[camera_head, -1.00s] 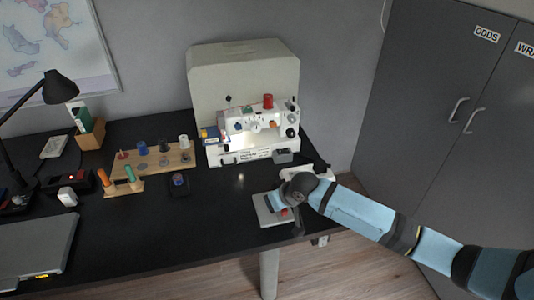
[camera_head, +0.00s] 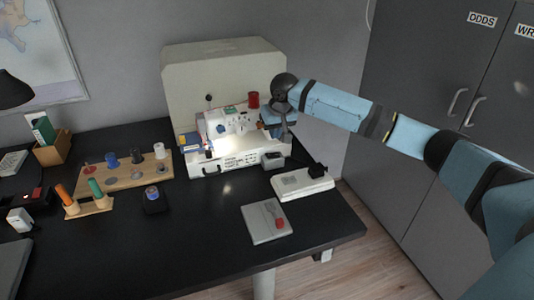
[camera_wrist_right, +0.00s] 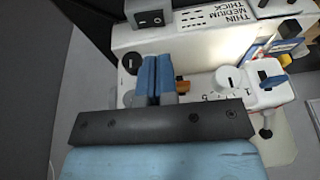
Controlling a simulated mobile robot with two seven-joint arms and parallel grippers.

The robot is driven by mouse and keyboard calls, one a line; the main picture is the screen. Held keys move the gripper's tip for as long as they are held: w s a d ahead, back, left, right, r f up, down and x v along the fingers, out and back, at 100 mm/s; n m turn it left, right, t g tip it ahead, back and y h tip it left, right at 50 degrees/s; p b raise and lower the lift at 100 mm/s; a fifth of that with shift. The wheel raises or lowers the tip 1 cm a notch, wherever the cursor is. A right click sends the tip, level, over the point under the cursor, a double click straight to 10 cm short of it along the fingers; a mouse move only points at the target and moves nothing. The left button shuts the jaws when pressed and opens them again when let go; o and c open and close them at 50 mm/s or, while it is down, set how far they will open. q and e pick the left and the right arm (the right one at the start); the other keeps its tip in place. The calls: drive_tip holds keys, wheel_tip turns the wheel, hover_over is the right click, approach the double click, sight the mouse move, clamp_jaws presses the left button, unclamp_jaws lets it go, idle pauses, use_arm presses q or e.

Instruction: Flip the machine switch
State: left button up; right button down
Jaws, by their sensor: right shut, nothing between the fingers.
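The white sewing machine (camera_head: 236,163) stands at the back of the black desk, in front of a beige cover. A small dark grey switch box (camera_head: 273,160) sits at its lower right; it also shows at the top of the right wrist view (camera_wrist_right: 150,18), where its rocker's position is hard to read. My right gripper (camera_head: 270,122) is at the machine's right end, above the switch box. In the right wrist view its two blue fingers (camera_wrist_right: 156,78) are together and empty, over the white machine body beside an orange knob (camera_wrist_right: 182,87). My left gripper is out of view.
A grey plate with a red part (camera_head: 266,223) and a white pedal-like block (camera_head: 302,184) lie in front of the machine. A wooden spool rack (camera_head: 125,172) stands to the left. Grey cabinets (camera_head: 440,60) stand at right. The front middle desk is clear.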

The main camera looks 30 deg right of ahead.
sight(269, 157)
drive_tip(key=b+x, duration=0.2)
drive_tip(key=x, duration=0.7)
drive_tip(key=shift+f, duration=0.2)
drive_tip(key=shift+w+f, duration=0.1)
drive_tip(key=shift+f, duration=0.2)
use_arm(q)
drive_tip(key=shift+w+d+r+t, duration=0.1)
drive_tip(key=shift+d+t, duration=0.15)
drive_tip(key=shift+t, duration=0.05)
